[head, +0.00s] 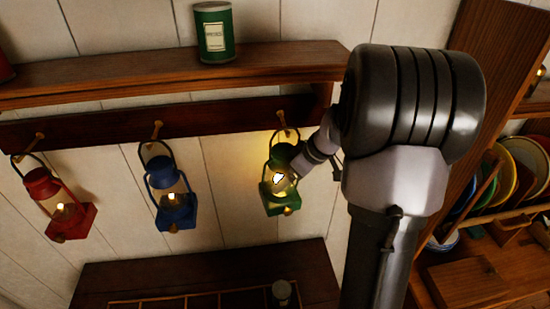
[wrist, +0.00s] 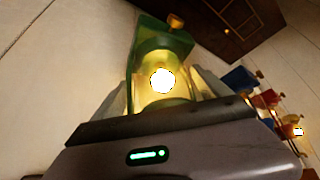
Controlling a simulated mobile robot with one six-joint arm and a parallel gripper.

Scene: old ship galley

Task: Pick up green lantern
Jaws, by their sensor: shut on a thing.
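The green lantern (head: 279,186) is lit and hangs at the right end of a row of lanterns, by the rightmost peg on the wall rail. Its handle still reaches up to that peg. My gripper (head: 296,165) comes in from the right at the lantern's upper body; its fingertips are partly hidden. In the wrist view the green lantern (wrist: 165,38) stands between the two fingers of my gripper (wrist: 162,95), which are shut on it. Its bright flame glares in the middle of that view.
A blue lantern (head: 172,201) and a red lantern (head: 58,205) hang on pegs to the left. A shelf (head: 130,73) above holds a green can (head: 213,32). A dark wooden surface (head: 150,277) lies below. Plates (head: 525,165) stand in a rack at the right.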

